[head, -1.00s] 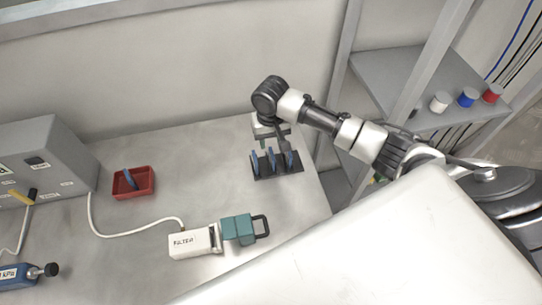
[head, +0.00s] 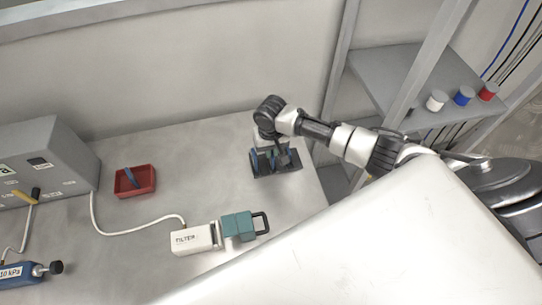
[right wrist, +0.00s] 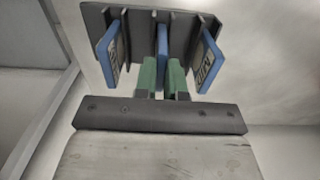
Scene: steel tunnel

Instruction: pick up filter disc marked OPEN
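In the right wrist view, a dark rack (right wrist: 138,24) holds three upright blue discs: a left one (right wrist: 107,52), a middle one (right wrist: 163,40) seen edge-on, and a right one (right wrist: 209,60). The outer two carry labels I cannot read surely; the middle one's label is hidden. The rack (head: 262,174) stands near the table's right end in the head view. My right gripper (right wrist: 162,78) has its green fingers close on both sides of the middle disc; I cannot tell if they press on it. It also shows above the rack in the head view (head: 284,160). My left gripper is not in view.
A red tray (head: 148,181) with a blue piece (head: 130,177) in it stands to the left. A white filter housing (head: 192,240) with a hose and a teal handled block (head: 238,226) sit in front of the rack. A grey box (head: 50,150) stands far left. The mid-table is clear.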

